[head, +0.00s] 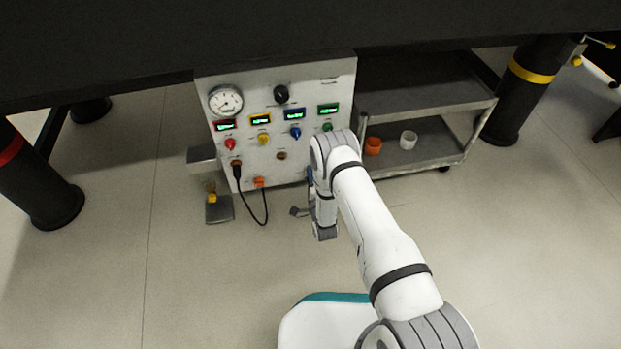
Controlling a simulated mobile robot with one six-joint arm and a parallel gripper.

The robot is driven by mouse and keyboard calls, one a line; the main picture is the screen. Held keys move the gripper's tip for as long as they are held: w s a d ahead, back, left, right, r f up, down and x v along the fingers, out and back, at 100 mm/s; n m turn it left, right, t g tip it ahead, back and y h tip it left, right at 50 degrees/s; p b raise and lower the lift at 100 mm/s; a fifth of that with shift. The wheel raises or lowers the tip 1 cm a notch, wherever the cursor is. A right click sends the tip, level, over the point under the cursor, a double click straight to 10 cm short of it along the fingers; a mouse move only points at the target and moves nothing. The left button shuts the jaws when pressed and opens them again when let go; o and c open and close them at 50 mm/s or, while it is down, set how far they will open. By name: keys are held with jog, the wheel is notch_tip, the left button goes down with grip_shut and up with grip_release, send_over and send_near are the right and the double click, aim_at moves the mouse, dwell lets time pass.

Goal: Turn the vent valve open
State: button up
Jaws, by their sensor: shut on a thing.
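The instrument panel (262,165) is a light grey box under the dark bench. My gripper (311,182) is at the panel's lower right edge, mostly hidden by my white wrist. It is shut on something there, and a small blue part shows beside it. This fits the vent valve's handle, but the valve's body and its angle cannot be made out.
The panel bears a round gauge (226,100), a black knob (281,94), several coloured knobs and an orange fitting (259,182). A black cable (250,212) hangs in front. A grey cart (425,95) with an orange cup (373,146) and a white cup (408,140) stands right.

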jog(key=shift+m, duration=0.9)
jog(key=shift+f, duration=0.1)
jog(key=o, duration=1)
jog(key=p+v, duration=0.3)
jog(key=v, duration=0.5)
